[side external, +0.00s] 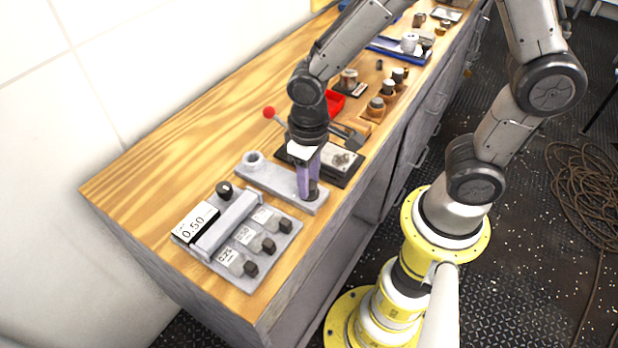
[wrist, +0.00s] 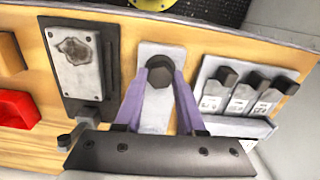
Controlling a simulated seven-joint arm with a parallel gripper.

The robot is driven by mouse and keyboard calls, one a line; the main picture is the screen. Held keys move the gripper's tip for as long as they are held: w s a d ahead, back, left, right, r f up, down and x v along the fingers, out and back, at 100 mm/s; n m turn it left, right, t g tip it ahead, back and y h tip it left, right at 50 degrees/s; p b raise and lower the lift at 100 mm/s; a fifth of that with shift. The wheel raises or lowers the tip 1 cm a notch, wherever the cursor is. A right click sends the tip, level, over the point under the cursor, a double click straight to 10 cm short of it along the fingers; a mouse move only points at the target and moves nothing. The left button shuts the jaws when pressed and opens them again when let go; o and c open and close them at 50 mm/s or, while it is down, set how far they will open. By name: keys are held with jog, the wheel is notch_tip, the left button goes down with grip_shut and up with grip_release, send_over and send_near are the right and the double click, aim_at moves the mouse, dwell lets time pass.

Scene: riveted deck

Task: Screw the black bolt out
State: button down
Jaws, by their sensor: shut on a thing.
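The black bolt (wrist: 160,70) stands at one end of a light grey plate (wrist: 156,118) in the wrist view. My gripper (wrist: 161,77) reaches down over that plate with its purple fingers shut on the bolt's dark head, one on each side. In the side external view, my gripper (side external: 309,186) points down at the near right end of the grey plate (side external: 275,183). A sliver of the black bolt (side external: 314,188) shows beside the fingers. A raised ring with a hole (side external: 253,159) is at the plate's other end. The bolt's shank is hidden.
A grey fixture with dark knobs and a "0.50" label (side external: 194,226) sits left of the plate. A dark base with a metal block (side external: 339,161) and a red-knobbed lever (side external: 268,113) stand close on the right. A red tray (side external: 336,102) lies farther back. Bare wood (side external: 150,185) is at left.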

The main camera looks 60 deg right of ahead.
dwell(0.3)
jog(key=c, duration=0.5)
grip_release()
notch_tip(320, 180, up, 14)
jog(key=shift+f, duration=0.1)
jog(key=s+d+r+t, duration=0.4)
jog(key=s+d+t, duration=0.1)
jog(key=s+d, duration=0.3)
jog(key=shift+s+d+m+t, duration=0.25)
jog(key=shift+s+m+t, duration=0.05)
jog(key=shift+s, duration=0.6)
